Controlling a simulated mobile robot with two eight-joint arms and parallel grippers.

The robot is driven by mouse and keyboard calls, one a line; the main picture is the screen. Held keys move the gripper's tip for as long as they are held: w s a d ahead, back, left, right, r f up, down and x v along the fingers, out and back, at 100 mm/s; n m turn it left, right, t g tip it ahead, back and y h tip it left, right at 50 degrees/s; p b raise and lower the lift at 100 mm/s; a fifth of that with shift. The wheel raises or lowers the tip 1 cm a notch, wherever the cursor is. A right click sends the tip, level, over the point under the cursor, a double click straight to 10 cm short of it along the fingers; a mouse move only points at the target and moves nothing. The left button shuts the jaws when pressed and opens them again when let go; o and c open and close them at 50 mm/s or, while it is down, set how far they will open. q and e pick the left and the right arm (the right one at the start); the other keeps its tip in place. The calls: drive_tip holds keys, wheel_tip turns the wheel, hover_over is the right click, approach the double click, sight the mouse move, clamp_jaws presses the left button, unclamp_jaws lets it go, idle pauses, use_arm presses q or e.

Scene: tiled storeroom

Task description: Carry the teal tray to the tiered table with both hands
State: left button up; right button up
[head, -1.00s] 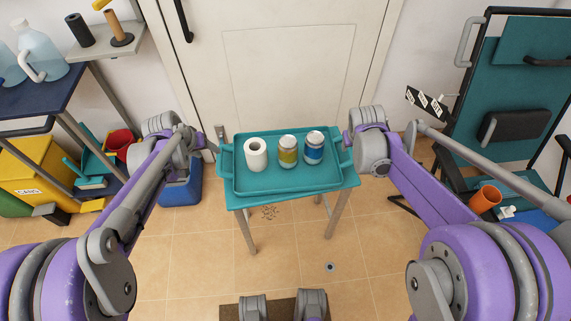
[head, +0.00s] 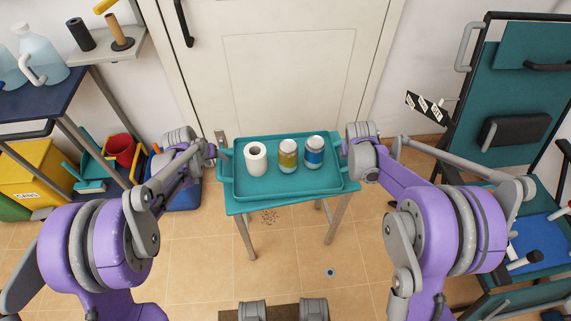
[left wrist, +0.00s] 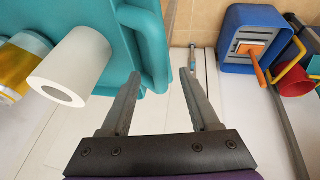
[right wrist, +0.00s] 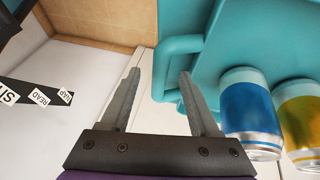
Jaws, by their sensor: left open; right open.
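The teal tray (head: 240,194) lies flat on a small teal-topped table (head: 237,208) by the door. It carries a white roll (head: 255,158), a yellow-labelled can (head: 288,155) and a blue-labelled can (head: 314,152). My left gripper (head: 216,152) is at the tray's left end; in the left wrist view its fingers (left wrist: 158,88) are open, with the tray handle just ahead between them. My right gripper (head: 343,150) is at the right end; in the right wrist view its open fingers (right wrist: 158,88) straddle the line of the handle (right wrist: 164,70). Contact cannot be told.
A navy-topped table (head: 50,90) with a raised grey shelf (head: 105,48), perhaps the tiered table, stands left with jugs. A yellow bin (head: 32,172) and blue container (head: 183,195) stand below. Floor before the small table is clear.

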sight(218, 161)
use_arm(q)
drive_tip(key=shift+x, duration=1.75)
use_arm(e)
drive_tip(key=shift+x, duration=1.75)
use_arm(q)
clamp_jaws()
use_arm(e)
clamp_jaws()
use_arm(q)
drive_tip(key=shift+r, duration=0.1)
